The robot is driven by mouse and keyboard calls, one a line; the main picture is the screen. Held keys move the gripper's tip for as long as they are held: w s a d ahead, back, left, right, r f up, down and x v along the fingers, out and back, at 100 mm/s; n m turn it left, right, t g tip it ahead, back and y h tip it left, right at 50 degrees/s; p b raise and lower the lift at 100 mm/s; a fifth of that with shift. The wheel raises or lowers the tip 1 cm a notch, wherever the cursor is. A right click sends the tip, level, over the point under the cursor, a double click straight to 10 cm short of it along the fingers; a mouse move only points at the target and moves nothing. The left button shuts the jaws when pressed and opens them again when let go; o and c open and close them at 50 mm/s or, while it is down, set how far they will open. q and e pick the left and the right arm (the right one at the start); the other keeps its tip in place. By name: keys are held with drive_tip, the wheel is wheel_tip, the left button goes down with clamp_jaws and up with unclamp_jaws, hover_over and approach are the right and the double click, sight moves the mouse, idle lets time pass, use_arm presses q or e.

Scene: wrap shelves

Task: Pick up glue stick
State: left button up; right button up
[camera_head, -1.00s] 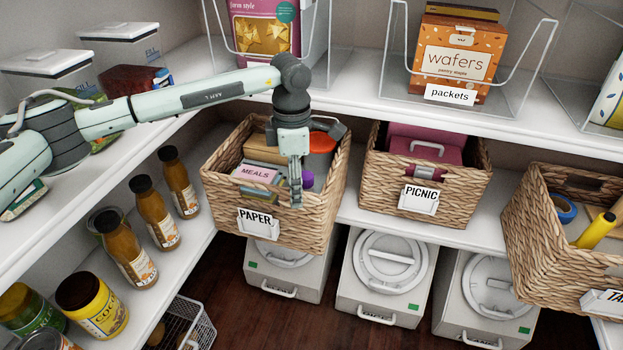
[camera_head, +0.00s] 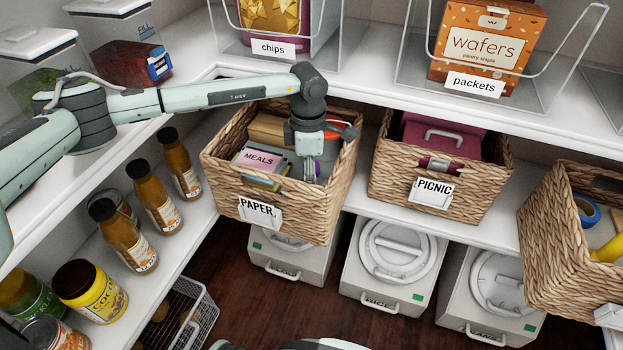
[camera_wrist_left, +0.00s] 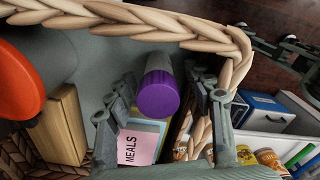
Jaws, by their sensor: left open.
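The glue stick (camera_wrist_left: 158,92), a grey tube with a purple cap, stands in the PAPER basket in the left wrist view. My left gripper (camera_wrist_left: 163,80) is open, with one finger on each side of the glue stick. In the head view my left gripper (camera_head: 307,176) reaches down into the wicker PAPER basket (camera_head: 285,212). The arm and gripper hide most of the glue stick there. I cannot tell whether the fingers touch it.
A pink MEALS pad (camera_head: 259,160) lies beside the gripper in the basket. A brown block (camera_head: 268,130) and a red-orange round item (camera_wrist_left: 18,75) are close by. The PICNIC basket (camera_head: 440,195) stands to the right. The upper shelf edge (camera_head: 420,95) runs just behind the arm.

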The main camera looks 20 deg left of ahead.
use_arm(q)
drive_tip(key=shift+f, duration=0.4)
drive_tip(key=shift+c, duration=0.4)
clamp_jaws()
drive_tip(key=shift+r, duration=0.15)
